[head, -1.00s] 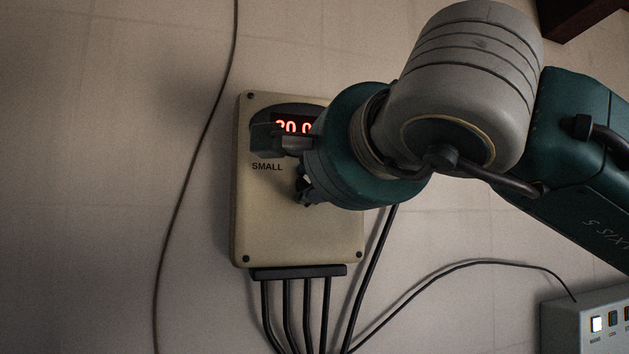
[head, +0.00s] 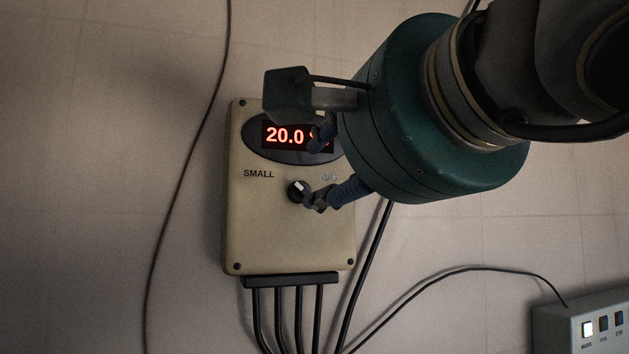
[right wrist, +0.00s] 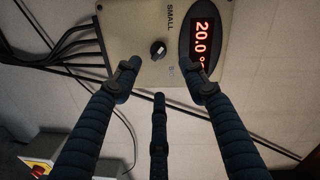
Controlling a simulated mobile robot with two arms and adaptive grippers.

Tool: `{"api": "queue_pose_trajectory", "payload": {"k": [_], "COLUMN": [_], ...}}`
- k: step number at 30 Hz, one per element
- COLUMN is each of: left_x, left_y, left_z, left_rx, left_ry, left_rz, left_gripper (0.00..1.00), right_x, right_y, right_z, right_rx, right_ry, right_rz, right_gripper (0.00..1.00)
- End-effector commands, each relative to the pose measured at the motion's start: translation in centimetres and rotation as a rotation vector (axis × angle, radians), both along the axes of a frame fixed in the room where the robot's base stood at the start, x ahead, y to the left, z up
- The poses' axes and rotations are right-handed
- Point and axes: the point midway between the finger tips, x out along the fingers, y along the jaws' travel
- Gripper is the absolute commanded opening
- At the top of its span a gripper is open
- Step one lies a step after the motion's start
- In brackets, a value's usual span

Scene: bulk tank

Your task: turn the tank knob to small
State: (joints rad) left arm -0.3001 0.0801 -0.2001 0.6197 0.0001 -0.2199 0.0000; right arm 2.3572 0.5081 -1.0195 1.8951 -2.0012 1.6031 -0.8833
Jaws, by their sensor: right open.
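The tank control box (head: 260,235) is a beige panel on the wall with a red display reading 20.0. Its small black knob (head: 298,190) with a white mark sits below the display, between the label SMALL and a partly hidden BIG label. The knob also shows in the right wrist view (right wrist: 158,50), uncovered; I cannot tell exactly where its mark points. My right gripper (head: 320,168) is open and empty, in front of the box's right side. In the right wrist view its fingers (right wrist: 160,76) are spread, apart from the knob. My left gripper is not in view.
Several black cables (head: 299,315) hang from the box's bottom edge. A grey switch box (head: 575,322) with lit buttons stands at the lower right. A thin cable (head: 187,170) runs down the wall at left.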

Motion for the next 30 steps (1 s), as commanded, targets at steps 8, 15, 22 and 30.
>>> {"api": "queue_pose_trajectory", "payload": {"k": [8, 15, 22, 30], "left_x": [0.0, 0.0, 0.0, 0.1], "left_y": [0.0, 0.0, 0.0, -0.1], "left_z": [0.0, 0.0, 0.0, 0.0], "left_rx": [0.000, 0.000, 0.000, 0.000], "left_ry": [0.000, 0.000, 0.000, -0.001], "left_rz": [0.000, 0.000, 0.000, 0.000], "left_gripper": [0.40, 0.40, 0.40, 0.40], "right_x": [-2.5, -2.5, -2.5, -1.6], "right_y": [-0.8, -0.8, -0.8, 4.6], "right_z": [0.2, 0.2, 0.2, -5.1], "right_rx": [0.001, 0.001, 0.001, 0.039], "right_ry": [0.000, 0.000, 0.001, 0.150], "right_rz": [0.000, 0.000, 0.000, 0.209], "right_gripper": [0.43, 0.43, 0.43, 0.43]}}
